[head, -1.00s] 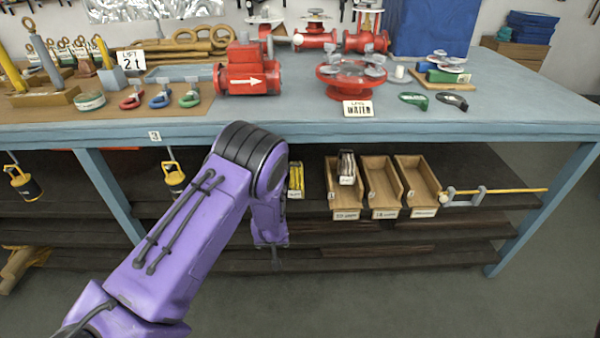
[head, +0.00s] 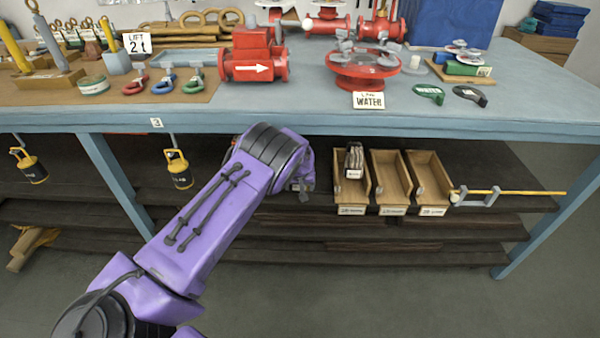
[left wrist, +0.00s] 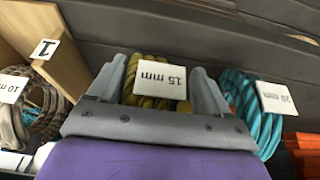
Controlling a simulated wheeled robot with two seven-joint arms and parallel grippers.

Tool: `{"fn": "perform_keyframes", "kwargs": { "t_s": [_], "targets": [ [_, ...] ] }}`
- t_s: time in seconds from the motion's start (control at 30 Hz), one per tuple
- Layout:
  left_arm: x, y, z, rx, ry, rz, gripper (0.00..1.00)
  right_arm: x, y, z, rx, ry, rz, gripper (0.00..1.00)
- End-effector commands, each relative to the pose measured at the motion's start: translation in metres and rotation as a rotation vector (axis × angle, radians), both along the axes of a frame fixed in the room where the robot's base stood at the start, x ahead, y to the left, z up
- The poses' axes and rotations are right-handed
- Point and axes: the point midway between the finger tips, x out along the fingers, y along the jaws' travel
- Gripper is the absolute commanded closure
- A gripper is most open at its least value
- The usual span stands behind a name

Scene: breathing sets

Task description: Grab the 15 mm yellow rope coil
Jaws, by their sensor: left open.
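The yellow rope coil (left wrist: 150,104) shows in the left wrist view, with a white "15 mm" tag (left wrist: 161,77) on it. My left gripper (left wrist: 158,68) is open, with one finger on each side of the coil as seen there. I cannot tell whether the fingers touch it. The gripper body hides the lower part of the coil. In the head view my left gripper (head: 304,186) is at the under-table shelf, mostly hidden behind its purple arm, and the coil is hidden. My right gripper is not in view.
In the left wrist view a teal coil (left wrist: 250,113) tagged "20 mm" is close on the right. A grey-brown coil (left wrist: 45,108) and a wooden panel (left wrist: 50,30) are on the left. In the head view, wooden bins (head: 390,178) stand right of the gripper, under the tabletop (head: 300,108).

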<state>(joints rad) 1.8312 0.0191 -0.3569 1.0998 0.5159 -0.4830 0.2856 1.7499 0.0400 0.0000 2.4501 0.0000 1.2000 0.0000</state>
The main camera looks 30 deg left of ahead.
Motion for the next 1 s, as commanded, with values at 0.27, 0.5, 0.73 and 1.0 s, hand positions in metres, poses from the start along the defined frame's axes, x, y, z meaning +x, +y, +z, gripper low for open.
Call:
{"fn": "perform_keyframes", "kwargs": {
  "t_s": [0.27, 0.5, 0.73, 1.0],
  "targets": [
    [0.000, 0.000, 0.000, 0.000, 0.000, 0.000, 0.47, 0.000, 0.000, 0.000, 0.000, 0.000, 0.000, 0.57],
    [0.001, 0.000, 0.001, 0.000, -0.002, 0.000, 0.92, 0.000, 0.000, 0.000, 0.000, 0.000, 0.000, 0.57],
    [0.001, 0.000, 0.008, 0.000, -0.002, 0.000, 0.92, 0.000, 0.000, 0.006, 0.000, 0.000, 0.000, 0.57],
    [-0.004, -0.009, 0.054, 0.000, 0.000, -0.001, 0.92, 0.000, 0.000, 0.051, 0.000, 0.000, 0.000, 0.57]
  ]
}}
